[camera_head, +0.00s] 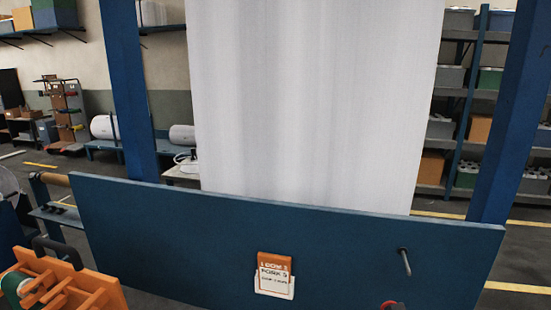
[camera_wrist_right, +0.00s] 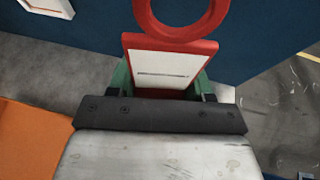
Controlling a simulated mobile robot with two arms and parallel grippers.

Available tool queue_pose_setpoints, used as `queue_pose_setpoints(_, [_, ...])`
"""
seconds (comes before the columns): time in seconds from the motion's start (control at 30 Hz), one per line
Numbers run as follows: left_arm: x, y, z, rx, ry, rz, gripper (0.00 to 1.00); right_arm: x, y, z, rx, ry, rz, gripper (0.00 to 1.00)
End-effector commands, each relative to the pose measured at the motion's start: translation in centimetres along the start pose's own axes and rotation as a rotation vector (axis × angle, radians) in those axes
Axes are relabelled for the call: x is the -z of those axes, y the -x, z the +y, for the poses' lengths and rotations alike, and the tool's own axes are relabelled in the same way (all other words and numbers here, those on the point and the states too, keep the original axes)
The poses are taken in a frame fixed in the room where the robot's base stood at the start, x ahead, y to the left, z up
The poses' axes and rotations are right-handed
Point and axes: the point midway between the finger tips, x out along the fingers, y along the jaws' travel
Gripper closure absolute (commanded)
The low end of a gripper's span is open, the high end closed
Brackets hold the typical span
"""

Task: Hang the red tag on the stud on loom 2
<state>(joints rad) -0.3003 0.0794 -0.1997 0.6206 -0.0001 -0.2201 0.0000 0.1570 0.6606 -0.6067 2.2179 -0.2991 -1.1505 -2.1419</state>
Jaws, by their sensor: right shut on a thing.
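The red tag (camera_wrist_right: 165,65) has a white face with a dark line, a red border and a large red ring at its top. My right gripper (camera_wrist_right: 163,80) is shut on the tag's lower part, with the ring pointing away from the wrist. In the head view only a small red part of the tag (camera_head: 388,304) shows at the bottom edge. The stud (camera_head: 405,262) is a grey metal pin sticking out of the blue loom panel (camera_head: 180,225); it is bare and above the tag in the picture. The wrist view does not show the stud. My left gripper is out of view.
An orange-and-white label card (camera_head: 273,276) is on the panel left of the stud; its lettering is hard to read. White fabric (camera_head: 315,100) hangs behind the panel between blue posts (camera_head: 128,90). An orange rack (camera_head: 70,285) stands at the lower left.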

Motion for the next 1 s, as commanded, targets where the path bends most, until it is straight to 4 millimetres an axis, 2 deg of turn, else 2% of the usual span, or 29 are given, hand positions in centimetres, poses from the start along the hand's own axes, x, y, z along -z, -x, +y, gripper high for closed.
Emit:
queue_pose_setpoints(0.03, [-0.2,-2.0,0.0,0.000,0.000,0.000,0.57,1.3,0.1,0.5,-0.018,0.009,-0.003,0.78])
queue_pose_setpoints(0.2, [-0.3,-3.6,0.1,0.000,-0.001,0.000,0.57,2.0,1.2,1.3,-0.054,0.030,0.002,0.78])
queue_pose_setpoints(0.7, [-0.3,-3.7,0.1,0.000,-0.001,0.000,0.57,2.2,1.7,1.7,-0.070,0.037,0.007,0.78])
queue_pose_setpoints(0.83, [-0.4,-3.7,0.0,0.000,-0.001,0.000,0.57,4.0,2.3,2.2,-0.084,0.039,0.013,0.78])
queue_pose_setpoints(1.0, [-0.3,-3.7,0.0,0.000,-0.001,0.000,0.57,7.9,3.8,2.5,-0.094,0.040,0.017,0.78])
